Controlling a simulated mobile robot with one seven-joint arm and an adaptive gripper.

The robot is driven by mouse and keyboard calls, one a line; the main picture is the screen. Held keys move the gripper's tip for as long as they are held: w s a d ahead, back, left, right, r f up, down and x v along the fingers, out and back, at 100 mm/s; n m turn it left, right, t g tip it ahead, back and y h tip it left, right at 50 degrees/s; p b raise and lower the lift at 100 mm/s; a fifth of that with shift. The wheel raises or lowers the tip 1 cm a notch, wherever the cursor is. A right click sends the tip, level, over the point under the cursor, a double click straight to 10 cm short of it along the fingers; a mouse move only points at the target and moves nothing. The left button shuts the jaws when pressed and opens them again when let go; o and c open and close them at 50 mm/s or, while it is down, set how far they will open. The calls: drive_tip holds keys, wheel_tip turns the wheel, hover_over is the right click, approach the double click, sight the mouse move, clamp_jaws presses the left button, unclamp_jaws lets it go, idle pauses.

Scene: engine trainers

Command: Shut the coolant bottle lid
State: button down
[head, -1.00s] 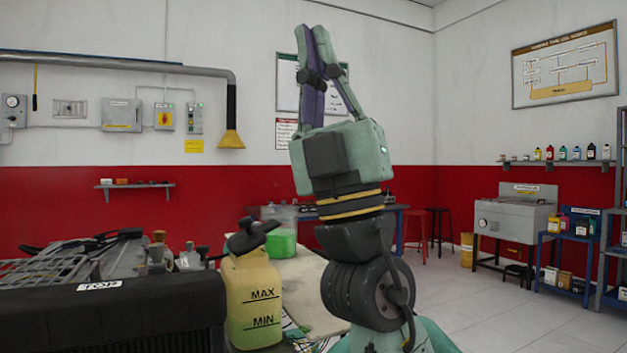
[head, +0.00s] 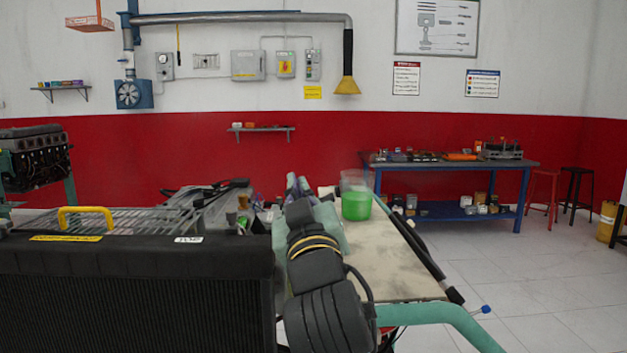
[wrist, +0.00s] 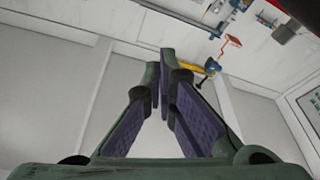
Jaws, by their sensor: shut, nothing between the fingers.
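My gripper (head: 295,186) is at the far end of my arm in the head view, pointing away from me between the radiator and the green-filled container. Its fingers are partly hidden by its own body. In the wrist view my gripper (wrist: 161,62) has its fingertips together with nothing between them, against pale wall or ceiling surfaces.
A black radiator (head: 140,290) fills the front left, with a yellow-handled grille (head: 85,217) above it. A clear container of green liquid (head: 356,203) stands on the pale board (head: 395,265) right of my gripper.

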drive_tip(key=p+x, duration=0.3)
drive_tip(key=x, duration=0.6)
drive_tip(key=shift+d+r, duration=0.1)
drive_tip(key=f, duration=0.1)
drive_tip(key=d+f, duration=0.1)
drive_tip(key=shift+s+f+p, duration=0.25)
drive_tip(key=shift+f+p, duration=0.1)
drive_tip(key=shift+d+f, duration=0.25)
drive_tip(key=shift+f, duration=0.45)
drive_tip(key=shift+d+f+b, duration=0.85)
drive_tip(key=shift+d+b, duration=0.2)
drive_tip(key=shift+b, duration=0.1)
drive_tip(key=shift+d+f, duration=0.1)
drive_tip(key=shift+d, duration=0.3)
